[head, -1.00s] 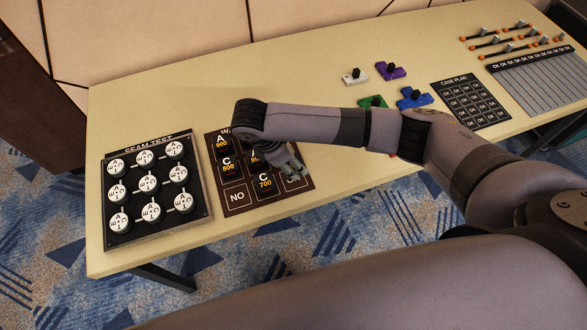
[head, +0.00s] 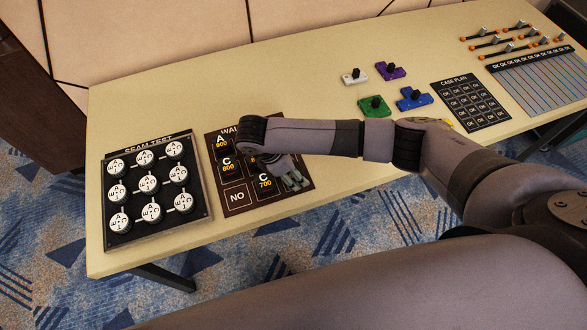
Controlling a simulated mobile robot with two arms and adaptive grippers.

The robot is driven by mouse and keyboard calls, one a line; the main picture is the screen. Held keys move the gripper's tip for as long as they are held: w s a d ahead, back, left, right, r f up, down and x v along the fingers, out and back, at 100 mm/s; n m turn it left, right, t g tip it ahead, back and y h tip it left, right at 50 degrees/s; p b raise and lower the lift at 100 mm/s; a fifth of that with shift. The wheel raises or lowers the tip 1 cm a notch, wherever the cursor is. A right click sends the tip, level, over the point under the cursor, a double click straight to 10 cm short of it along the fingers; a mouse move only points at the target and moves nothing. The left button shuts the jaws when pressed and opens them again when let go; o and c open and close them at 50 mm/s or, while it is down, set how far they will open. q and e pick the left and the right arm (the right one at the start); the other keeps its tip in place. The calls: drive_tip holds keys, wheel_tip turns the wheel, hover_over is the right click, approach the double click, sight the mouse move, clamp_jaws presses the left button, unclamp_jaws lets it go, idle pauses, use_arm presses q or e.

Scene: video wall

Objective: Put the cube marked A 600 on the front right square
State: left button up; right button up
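The dark board (head: 238,211) with a grid of squares lies on the table. Black cubes stand on it: A 900 (head: 221,145) at back left, C 800 (head: 230,166) in the left column and C 700 (head: 265,184) at front middle. Another cube behind them is mostly covered by my arm. I cannot read A 600 on any visible face. My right gripper (head: 291,180) points down over the front right square, just right of C 700, and covers most of that square. Whether its fingers are open or hold a cube cannot be made out. My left gripper is not in view.
The SEAM TEST board (head: 205,213) with round white pieces lies left. White (head: 354,77), purple (head: 390,71), green (head: 374,107) and blue (head: 414,98) blocks with black knobs stand right of centre. A CASE PLAN sheet (head: 470,103) lies farther right. The table's front edge is close.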

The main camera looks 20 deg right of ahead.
idle(0.3)
drive_tip(key=v, duration=1.2)
drive_tip(key=shift+r, duration=0.1)
